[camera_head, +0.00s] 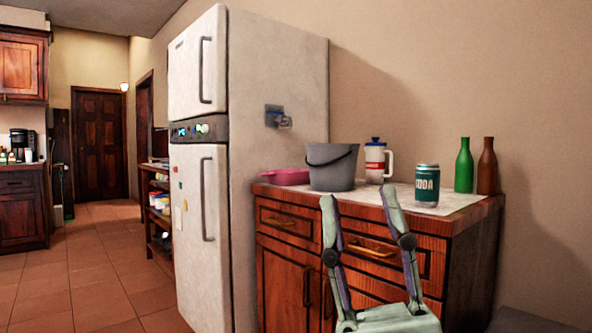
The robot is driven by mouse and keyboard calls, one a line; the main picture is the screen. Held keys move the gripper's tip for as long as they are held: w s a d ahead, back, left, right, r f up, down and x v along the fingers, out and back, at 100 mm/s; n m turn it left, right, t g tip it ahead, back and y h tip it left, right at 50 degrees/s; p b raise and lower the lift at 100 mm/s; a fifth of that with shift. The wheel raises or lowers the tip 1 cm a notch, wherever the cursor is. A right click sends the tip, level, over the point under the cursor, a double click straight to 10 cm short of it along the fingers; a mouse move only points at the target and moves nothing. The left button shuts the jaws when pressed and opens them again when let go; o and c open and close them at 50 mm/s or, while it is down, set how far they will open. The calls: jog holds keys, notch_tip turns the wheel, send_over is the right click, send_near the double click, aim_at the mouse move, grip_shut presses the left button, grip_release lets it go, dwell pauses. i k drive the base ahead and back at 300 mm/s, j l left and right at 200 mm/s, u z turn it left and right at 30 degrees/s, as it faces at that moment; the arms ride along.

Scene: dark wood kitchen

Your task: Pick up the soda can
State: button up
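The soda can (427,187) is teal with white lettering and a silver top. It stands upright on the light countertop (455,216) near the front right of the cabinet. My gripper (366,218) is at the bottom of the view, in front of the cabinet. Its two pale green and grey fingers are spread apart with nothing between them. The fingertips show to the left of the can and do not touch it.
Behind the can stand a green bottle (464,167) and a brown bottle (487,168). To its left are a white pitcher (375,162), a grey bucket (332,170) and a pink container (286,177). A tall white fridge (275,100) stands left of the cabinet.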

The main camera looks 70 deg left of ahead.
aim_at(427, 191)
jog(key=u, duration=2.05)
